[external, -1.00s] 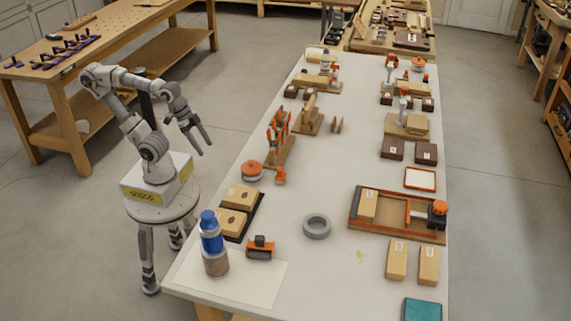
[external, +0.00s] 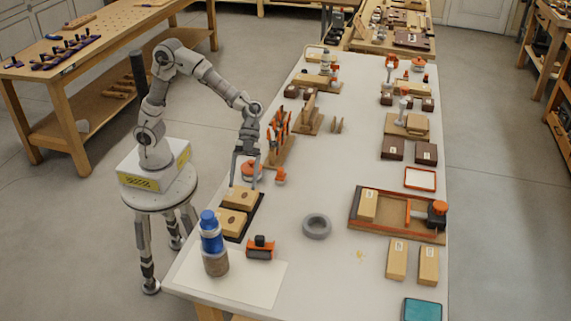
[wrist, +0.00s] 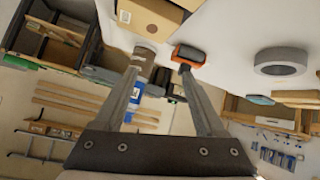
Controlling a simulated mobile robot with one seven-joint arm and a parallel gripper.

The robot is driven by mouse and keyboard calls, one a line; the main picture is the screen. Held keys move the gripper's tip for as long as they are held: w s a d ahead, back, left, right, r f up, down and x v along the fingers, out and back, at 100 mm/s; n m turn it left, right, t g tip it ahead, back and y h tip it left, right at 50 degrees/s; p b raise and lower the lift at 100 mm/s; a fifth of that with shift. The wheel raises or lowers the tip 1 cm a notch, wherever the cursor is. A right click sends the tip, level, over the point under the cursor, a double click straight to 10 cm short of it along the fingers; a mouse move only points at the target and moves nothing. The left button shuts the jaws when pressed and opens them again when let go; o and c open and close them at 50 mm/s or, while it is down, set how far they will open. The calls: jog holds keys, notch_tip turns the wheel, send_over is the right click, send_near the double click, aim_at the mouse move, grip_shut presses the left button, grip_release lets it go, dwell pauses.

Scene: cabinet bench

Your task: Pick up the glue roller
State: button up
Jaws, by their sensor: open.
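An orange tool with a black top (external: 260,248), which looks like the glue roller, stands near the front left of the white bench, on the edge of a pale sheet. It also shows in the wrist view (wrist: 188,56), beyond the tip of the right finger. My gripper (external: 247,182) is open and empty, fingers pointing down, above the bench's left side by the tan blocks. It is apart from the tool and farther back along the bench.
Two tan blocks on a dark tray (external: 258,206) lie between my gripper and the tool. A blue-topped bottle (external: 212,240) stands left of the tool, and a grey ring (external: 317,227) lies to its right. An orange round-topped item (external: 281,177) is close to my gripper.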

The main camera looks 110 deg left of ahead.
aim_at(259, 243)
jog(key=w+d+f+m+h+p, duration=0.1)
jog(key=w+d+m+h+p, duration=0.15)
jog(key=w, duration=0.55)
jog(key=shift+t+h, duration=0.25)
jog(key=shift+t, duration=0.05)
jog(key=b+x, duration=0.2)
jog(key=x, duration=1)
jog(key=shift+s+d+f+b, duration=0.1)
jog(key=shift+d+f+b, duration=0.1)
jog(key=shift+b, duration=0.1)
jog(key=shift+w+b+x, duration=0.2)
jog(key=shift+x, duration=1.15)
jog(key=shift+w+b+x, duration=0.15)
jog(key=shift+b+x, duration=0.05)
jog(key=shift+x, duration=1.1)
jog(key=shift+a+f, duration=0.1)
jog(key=shift+f, duration=0.1)
jog(key=shift+c, duration=0.3)
grip_shut()
